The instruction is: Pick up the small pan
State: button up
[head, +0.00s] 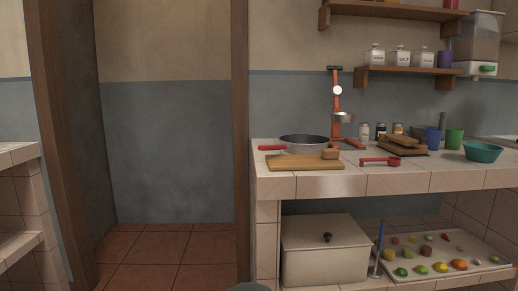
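A pan (303,146) with a dark inside, a light outer wall and a red handle (272,148) pointing left sits near the left end of the tiled counter (403,182). It stands behind a wooden cutting board (296,163), which hides part of its lower edge. A smaller red long-handled item (380,161) lies to the right of the board; it looks like a scoop or tiny pan, too small to tell. My gripper is not in view.
A small wooden block (330,154) is on the board. An orange press stand (337,105), wooden boards (403,146), cups and a teal bowl (482,152) stand behind and right. Below are a white box (322,252) and a tray of produce. A wooden door post (240,140) borders the counter's left.

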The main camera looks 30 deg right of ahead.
aim_at(290, 144)
jog(key=u, duration=0.15)
jog(key=i, duration=3.4)
jog(key=z, duration=3.35)
